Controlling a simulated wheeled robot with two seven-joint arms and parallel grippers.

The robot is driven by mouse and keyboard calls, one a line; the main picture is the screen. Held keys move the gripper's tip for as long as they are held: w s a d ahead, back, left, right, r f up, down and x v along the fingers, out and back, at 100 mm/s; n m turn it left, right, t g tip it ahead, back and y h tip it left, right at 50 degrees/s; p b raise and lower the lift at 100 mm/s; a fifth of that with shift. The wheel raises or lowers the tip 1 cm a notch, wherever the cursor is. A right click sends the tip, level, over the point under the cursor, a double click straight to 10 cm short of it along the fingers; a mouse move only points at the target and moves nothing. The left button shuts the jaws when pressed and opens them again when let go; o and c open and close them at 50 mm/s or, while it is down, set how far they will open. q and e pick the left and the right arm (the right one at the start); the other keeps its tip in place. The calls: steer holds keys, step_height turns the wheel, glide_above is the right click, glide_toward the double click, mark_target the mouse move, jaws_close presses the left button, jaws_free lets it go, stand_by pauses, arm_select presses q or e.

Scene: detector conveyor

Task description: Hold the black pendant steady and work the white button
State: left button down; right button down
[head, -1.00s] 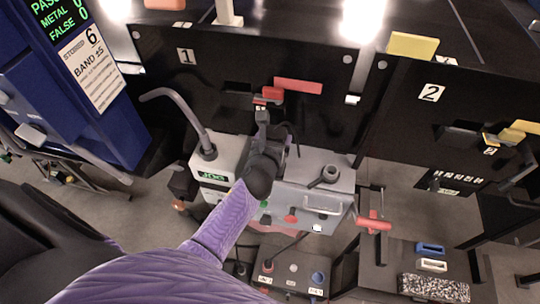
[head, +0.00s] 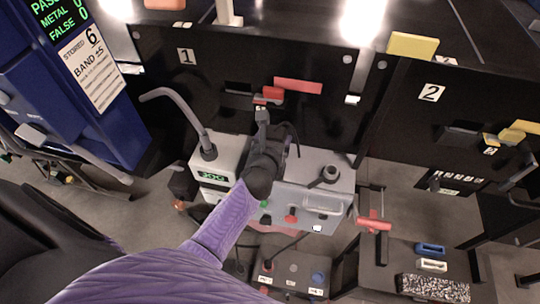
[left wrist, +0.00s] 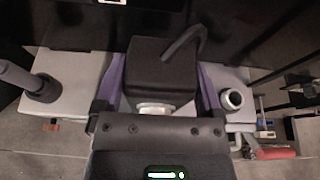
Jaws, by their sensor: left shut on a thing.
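In the left wrist view the black pendant (left wrist: 160,68) is a dark box with a cable looping off its far end. The white button (left wrist: 157,107) sits on its near face, partly hidden by the dark gripper body. My left gripper (left wrist: 160,85) is shut on the pendant, with a purple finger along each side. In the head view the left gripper (head: 268,143) is above the grey machine box, in front of panel 1; my purple arm and wrist hide most of the pendant there. My right gripper is in neither view.
The grey machine box (head: 325,165) has a bent grey lever (head: 185,118), a small green display (head: 212,177) and a red-handled crank (head: 374,224). Red latch parts (head: 298,85) are on panel 1. A small button box (head: 291,270) stands below, with a dark table (head: 385,272) to the right.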

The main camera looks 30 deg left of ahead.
arm_select(q)
jaws_free()
